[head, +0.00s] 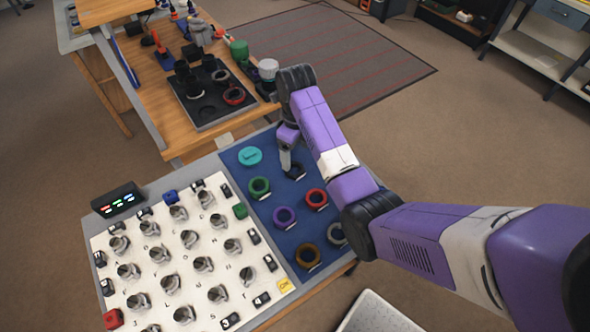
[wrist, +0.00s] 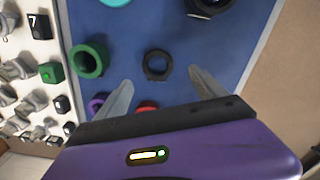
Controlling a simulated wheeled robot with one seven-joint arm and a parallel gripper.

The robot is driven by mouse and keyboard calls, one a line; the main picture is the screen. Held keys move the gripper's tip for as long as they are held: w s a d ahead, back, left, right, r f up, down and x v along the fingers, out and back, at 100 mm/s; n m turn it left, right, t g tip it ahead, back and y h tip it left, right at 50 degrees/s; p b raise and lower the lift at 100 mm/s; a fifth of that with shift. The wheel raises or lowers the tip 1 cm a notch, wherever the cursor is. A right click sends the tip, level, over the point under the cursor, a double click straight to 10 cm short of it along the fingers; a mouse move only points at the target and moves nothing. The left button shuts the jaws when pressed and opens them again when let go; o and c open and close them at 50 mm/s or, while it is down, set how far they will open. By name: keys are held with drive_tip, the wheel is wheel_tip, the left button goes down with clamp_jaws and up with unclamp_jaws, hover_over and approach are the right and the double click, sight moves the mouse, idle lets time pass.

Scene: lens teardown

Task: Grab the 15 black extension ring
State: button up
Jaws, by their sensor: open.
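A small black ring (wrist: 158,65) lies flat on the blue mat (wrist: 130,35), in the middle of the wrist view. My gripper (wrist: 160,80) is open above the mat. Its two fingers are spread on either side of that ring, apart from it, with nothing between them. In the head view my gripper (head: 287,160) points down over the mat, and a black ring (head: 297,171) shows partly beside its fingers. Another dark, thicker ring (wrist: 210,5) is cut off at the top of the wrist view. I cannot read any size marking on either ring.
A green ring (head: 259,188), purple ring (head: 284,218), red ring (head: 316,199), brown ring (head: 307,257) and teal piece (head: 249,156) lie nearby on the mat. A white board (head: 180,245) with several grey knobs is at the left. A wooden table (head: 150,75) stands behind.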

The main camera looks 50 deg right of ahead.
sight(295, 169)
drive_tip(key=f, duration=0.3)
drive_tip(key=f+p, duration=0.1)
drive_tip(key=f, duration=0.2)
drive_tip(key=shift+s+a+f, duration=0.1)
drive_tip(key=shift+a+f, duration=0.1)
drive_tip(key=shift+f, duration=0.15)
drive_tip(key=c, duration=1.5)
drive_tip(key=shift+r, duration=0.2)
